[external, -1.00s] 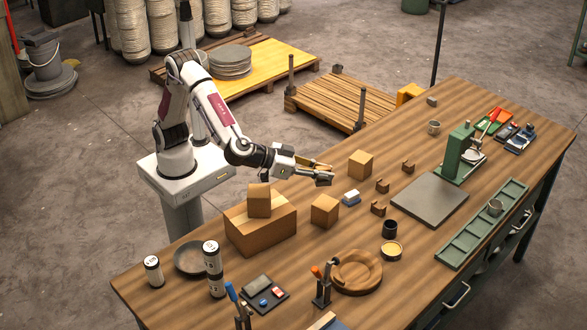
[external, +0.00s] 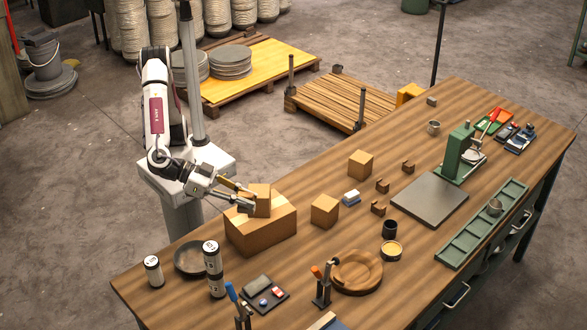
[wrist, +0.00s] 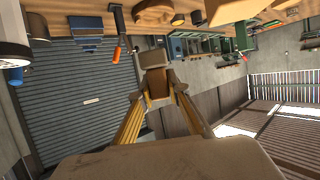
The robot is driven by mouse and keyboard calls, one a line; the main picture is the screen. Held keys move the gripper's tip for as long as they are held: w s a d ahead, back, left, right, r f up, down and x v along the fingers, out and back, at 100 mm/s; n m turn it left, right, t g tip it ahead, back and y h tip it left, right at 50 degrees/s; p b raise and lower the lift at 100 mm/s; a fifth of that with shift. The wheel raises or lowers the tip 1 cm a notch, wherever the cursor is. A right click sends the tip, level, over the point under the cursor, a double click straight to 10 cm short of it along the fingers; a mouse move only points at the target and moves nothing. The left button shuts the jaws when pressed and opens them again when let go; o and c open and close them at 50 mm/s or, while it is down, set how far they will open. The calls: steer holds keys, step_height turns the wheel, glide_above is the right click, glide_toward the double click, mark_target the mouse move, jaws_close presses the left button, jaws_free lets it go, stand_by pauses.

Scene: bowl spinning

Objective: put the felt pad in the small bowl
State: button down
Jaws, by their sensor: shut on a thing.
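My gripper (external: 250,199) is at the small cardboard box on the large carton, its fingertips overlapping the box's left side in the external view. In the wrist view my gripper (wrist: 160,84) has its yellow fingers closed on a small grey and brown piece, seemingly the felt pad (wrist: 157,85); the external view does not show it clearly. A dark, shallow round bowl (external: 184,262) stands left of the carton, partly behind the labelled cans; it may be the small bowl. A wooden round dish (external: 345,284) lies nearer the front edge.
The large carton (external: 262,237) carries the small cardboard box (external: 263,205). The stacked labelled cans (external: 215,280) stand close to the dark bowl. A black tray (external: 275,304) holds small items. A clamp with an orange handle (external: 316,271) stands before the wooden dish.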

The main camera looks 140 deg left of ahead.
steer(key=s+d+m+t+h, duration=0.2)
steer(key=s+d+m+h, duration=0.1)
steer(key=s+d, duration=0.95)
glide_above(196, 262)
step_height(196, 262, down, 10)
steer(key=shift+f, duration=0.4)
steer(key=shift+f, duration=3.1)
steer(key=shift+f, duration=1.9)
steer(key=shift+f, duration=0.1)
steer(key=c, duration=1.9)
jaws_free()
